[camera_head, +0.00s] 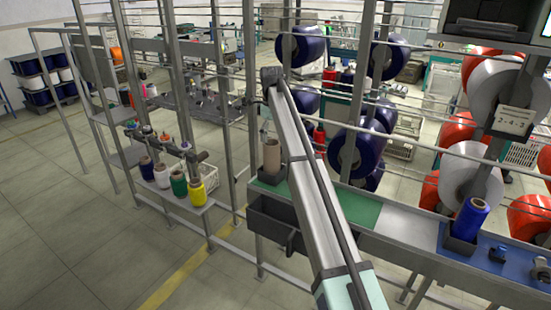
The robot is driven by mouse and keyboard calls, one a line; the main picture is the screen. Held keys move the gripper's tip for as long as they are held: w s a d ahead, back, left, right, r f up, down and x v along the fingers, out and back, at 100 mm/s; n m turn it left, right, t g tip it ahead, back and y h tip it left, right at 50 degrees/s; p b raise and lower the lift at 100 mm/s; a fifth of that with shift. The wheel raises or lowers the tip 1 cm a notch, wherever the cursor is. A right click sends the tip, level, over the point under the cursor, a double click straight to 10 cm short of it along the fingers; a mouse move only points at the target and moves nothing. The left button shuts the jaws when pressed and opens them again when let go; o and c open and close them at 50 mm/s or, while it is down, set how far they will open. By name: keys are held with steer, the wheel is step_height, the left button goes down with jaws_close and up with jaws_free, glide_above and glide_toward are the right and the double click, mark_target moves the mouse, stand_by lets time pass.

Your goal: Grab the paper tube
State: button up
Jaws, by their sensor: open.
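The paper tube (272,156) is a plain tan cylinder. It stands upright in a dark holder at the left end of the long bench, beside the green mat (352,208). A long grey link of my arm crosses the picture just right of the tube, and its far end rises above and behind it. I cannot make out my gripper or its fingers in this view. No fingers are seen touching the tube.
A blue bobbin (466,217) stands in a holder on the bench's right part. Yellow (197,190), green and other spools stand on a lower shelf at left. Metal posts and thin rails surround the bench. A dark bin (275,222) hangs under its left end.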

mark_target(272, 150)
steer(key=shift+s+a+f+p, duration=0.1)
steer(key=shift+f+p, duration=1.5)
steer(key=shift+f, duration=1.9)
steer(key=c, duration=1.3)
